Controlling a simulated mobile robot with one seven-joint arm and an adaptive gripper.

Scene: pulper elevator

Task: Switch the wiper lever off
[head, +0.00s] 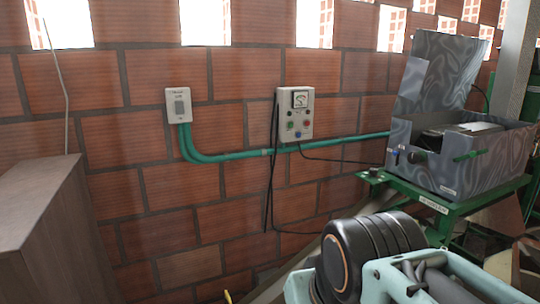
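A grey patterned machine (435,165) stands at the right on a green frame (415,195). A short green handle (470,155) sticks out from the machine's front face. A dark round knob (419,156) and a small blue part (394,152) are to its left. I cannot read which of these is the wiper lever, nor tell its position. Part of my arm (370,255) fills the bottom right, in front of and below the machine. My gripper's fingertips do not show.
A control box (299,113) with a gauge and coloured buttons hangs on the brick wall. A switch box (179,105) is left of it. Teal conduit (235,156) runs along the wall. A brown cabinet (45,215) stands at the left. Black cables hang below the control box.

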